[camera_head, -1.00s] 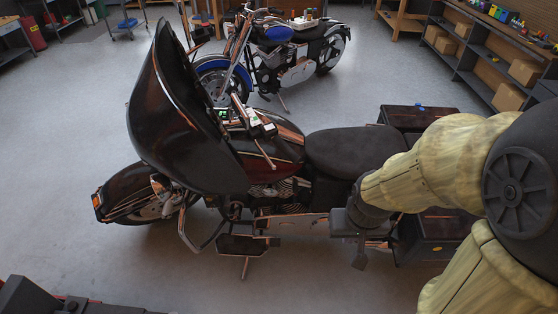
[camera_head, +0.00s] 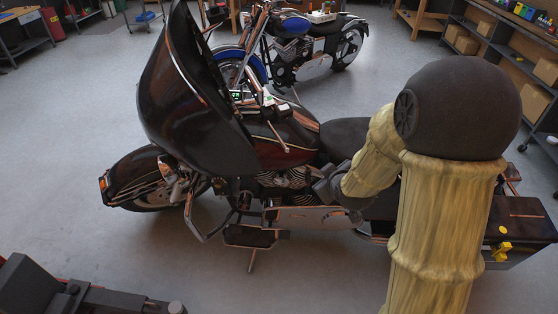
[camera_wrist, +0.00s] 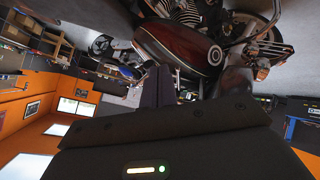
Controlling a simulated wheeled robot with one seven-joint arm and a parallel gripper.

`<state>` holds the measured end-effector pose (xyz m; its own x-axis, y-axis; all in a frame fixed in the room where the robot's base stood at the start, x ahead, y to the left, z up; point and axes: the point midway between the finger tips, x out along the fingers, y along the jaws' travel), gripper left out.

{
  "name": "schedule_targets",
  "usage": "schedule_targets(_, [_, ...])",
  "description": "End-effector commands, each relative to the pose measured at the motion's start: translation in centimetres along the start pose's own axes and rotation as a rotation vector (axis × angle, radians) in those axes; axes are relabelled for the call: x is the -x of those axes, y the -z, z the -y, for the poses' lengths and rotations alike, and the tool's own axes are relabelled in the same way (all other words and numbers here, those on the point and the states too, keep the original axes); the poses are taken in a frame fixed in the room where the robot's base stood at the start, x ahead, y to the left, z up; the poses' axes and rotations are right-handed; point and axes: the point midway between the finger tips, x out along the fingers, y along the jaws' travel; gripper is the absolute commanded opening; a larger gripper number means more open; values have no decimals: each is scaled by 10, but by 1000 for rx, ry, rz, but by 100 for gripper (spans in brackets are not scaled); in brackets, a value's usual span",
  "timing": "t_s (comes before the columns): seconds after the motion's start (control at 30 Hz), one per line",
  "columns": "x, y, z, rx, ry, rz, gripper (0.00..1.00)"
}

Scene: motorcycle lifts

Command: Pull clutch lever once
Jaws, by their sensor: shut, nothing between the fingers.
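The dark red motorcycle (camera_head: 290,140) stands across the middle of the head view, its front to the left. A thin metal rod, seemingly the clutch lever (camera_head: 279,137), sticks out from the near handlebar behind the big dark windshield. My gripper (camera_head: 322,188) is right of and below the lever, beside the engine and seat, apart from the lever. In the wrist view, my gripper's dark fingers (camera_wrist: 158,88) are together and empty. The dark red tank (camera_wrist: 172,45) lies beyond them. I cannot make out the lever in the wrist view.
A blue motorcycle (camera_head: 300,45) stands behind. Shelves with cardboard boxes (camera_head: 485,55) are at the back right. A dark saddle case (camera_head: 512,222) is at the near right, partly behind my arm. Grey floor (camera_head: 70,230) is free at the left.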

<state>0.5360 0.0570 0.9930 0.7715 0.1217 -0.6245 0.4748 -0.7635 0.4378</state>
Motion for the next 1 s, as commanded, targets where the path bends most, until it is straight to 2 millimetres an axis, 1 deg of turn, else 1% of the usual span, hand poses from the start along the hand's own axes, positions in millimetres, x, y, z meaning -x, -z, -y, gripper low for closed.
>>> schedule_targets(0.03, [-25,-1,11,68,-18,-61,0])
schedule_targets(0.1, [-46,10,17,164,-58,-154,0])
schedule_targets(0.2, [-72,23,29,296,-124,-283,0])
schedule_targets(0.3, [-93,34,44,419,-202,-408,0])
schedule_targets(0.43, [-114,44,66,562,-323,-564,0])
schedule_targets(0.53, [-125,48,83,655,-427,-671,0])
schedule_targets(0.6, [-128,49,93,703,-497,-732,0])
schedule_targets(0.7, [-128,50,102,748,-571,-789,0])
schedule_targets(0.8, [-126,52,105,767,-610,-816,0])
schedule_targets(1.0, [-124,53,104,769,-617,-820,0])
